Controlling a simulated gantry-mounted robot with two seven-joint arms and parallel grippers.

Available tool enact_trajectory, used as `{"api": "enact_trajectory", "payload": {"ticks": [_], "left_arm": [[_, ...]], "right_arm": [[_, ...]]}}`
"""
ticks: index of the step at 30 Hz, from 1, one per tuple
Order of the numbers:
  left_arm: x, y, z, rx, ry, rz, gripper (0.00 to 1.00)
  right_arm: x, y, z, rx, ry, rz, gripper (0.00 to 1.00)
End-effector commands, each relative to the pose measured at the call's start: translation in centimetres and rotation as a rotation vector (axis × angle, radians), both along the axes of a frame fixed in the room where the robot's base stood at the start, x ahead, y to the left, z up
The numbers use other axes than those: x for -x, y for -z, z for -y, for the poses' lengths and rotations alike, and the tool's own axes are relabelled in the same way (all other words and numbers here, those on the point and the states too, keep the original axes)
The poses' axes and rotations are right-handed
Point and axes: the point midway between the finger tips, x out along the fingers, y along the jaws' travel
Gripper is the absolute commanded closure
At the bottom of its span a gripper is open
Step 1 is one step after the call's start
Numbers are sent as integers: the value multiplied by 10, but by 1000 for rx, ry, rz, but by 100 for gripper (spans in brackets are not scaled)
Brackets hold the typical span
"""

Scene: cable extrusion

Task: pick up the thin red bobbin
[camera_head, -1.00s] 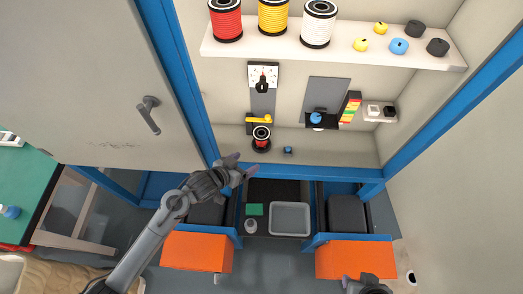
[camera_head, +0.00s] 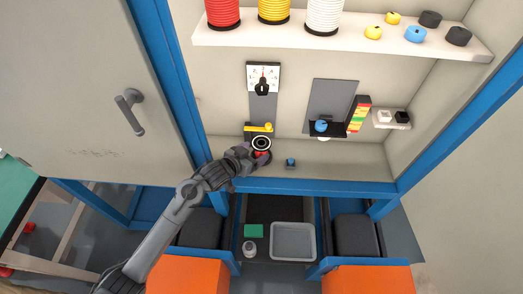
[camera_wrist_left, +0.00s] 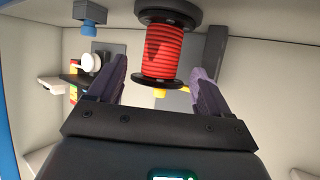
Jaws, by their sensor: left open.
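The thin red bobbin (camera_wrist_left: 161,54) shows in the left wrist view as a red spool between dark flanges, upside down in that picture. In the head view it (camera_head: 262,147) stands on the lower ledge under the yellow lever, partly hidden by my gripper. My left gripper (camera_head: 256,160) is open at the bobbin. In the left wrist view its two purple-grey fingers (camera_wrist_left: 160,85) are spread, one to each side of the bobbin's near flange. I cannot tell whether they touch it. My right gripper is not in view.
Large red (camera_head: 223,12), yellow (camera_head: 274,10) and white (camera_head: 323,14) spools stand on the upper shelf (camera_head: 345,42). A yellow lever (camera_head: 259,128) is just behind the bobbin. A small blue piece (camera_head: 290,162) lies to its right. The ledge farther right is clear.

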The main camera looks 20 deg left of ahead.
Motion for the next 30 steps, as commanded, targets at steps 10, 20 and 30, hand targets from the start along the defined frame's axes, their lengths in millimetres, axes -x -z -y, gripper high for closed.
{"api": "enact_trajectory", "payload": {"ticks": [10,20,30], "left_arm": [[-30,17,9,2,-1,-1,21],[-46,24,14,1,0,0,21],[-45,24,14,0,0,0,52]], "right_arm": [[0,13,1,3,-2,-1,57],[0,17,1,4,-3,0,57],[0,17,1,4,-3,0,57]]}}
